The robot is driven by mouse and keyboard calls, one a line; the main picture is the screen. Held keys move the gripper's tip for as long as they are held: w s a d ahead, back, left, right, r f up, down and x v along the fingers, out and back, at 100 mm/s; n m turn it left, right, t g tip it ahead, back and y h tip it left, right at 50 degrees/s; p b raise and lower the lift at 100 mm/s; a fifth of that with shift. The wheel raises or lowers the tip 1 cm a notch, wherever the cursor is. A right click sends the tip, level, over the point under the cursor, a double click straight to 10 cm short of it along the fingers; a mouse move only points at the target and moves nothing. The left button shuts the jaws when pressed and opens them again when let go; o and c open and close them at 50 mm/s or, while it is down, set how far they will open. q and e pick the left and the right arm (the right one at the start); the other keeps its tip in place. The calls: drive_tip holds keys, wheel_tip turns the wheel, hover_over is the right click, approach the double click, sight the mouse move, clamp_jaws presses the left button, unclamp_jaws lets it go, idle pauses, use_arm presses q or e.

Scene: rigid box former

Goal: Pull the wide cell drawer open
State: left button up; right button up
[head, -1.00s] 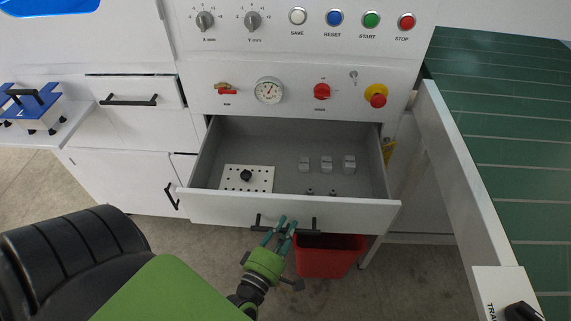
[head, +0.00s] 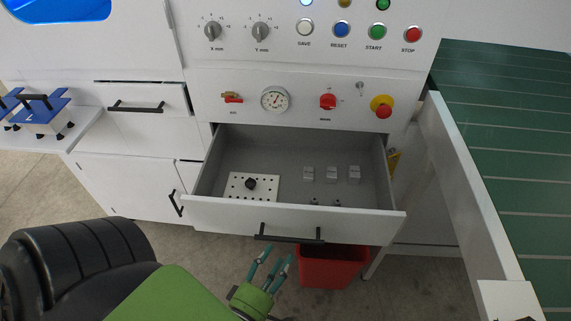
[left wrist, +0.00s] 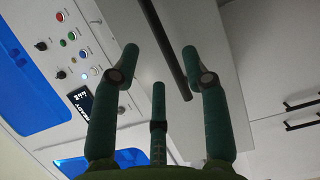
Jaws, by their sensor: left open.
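The wide cell drawer (head: 225,208) stands pulled out below the control panel, its inside showing. Its black bar handle (head: 290,238) is on the front face. The handle also shows as a dark bar in the left wrist view (left wrist: 166,48), beyond the fingers. My left gripper (head: 270,264) has green fingers, is open and empty, and is just below and in front of the handle, apart from it. In the left wrist view its fingers (left wrist: 160,62) are spread with nothing between them. My right gripper is not in view.
In the drawer lie a white perforated plate (head: 238,188) with a black knob and several small grey blocks (head: 331,173). A red bin (head: 328,268) stands on the floor below. A green striped conveyor (head: 515,150) runs along the right. A smaller closed drawer (head: 145,126) is at left.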

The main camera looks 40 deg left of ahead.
use_arm(q)
drive_tip(key=s, duration=0.5)
drive_tip(key=shift+d, duration=0.4)
